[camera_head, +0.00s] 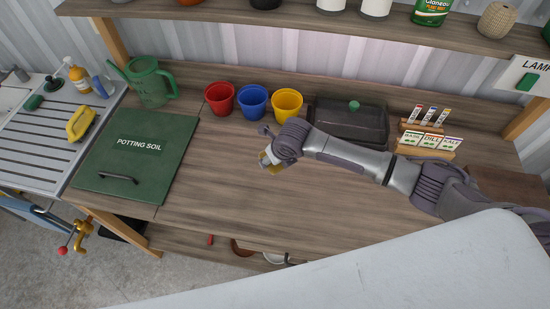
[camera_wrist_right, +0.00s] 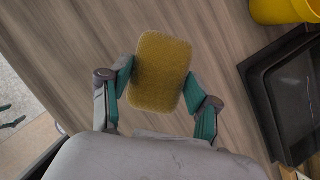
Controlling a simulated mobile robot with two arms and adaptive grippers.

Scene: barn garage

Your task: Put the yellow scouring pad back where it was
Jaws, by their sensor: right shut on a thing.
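The yellow scouring pad (camera_wrist_right: 160,72) is between the fingertips of my right gripper (camera_wrist_right: 162,90) in the right wrist view. The gripper is shut on it, with the teal finger pads on either side. In the head view my right gripper (camera_head: 268,160) is over the middle of the wooden workbench (camera_head: 230,200), in front of the yellow pot, and a little of the pad (camera_head: 274,169) shows at its tip. The wrist hides much of the pad there. My left gripper is not in view.
Red (camera_head: 219,98), blue (camera_head: 253,101) and yellow (camera_head: 287,104) pots stand behind the gripper. The green potting soil lid (camera_head: 150,165) lies left.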

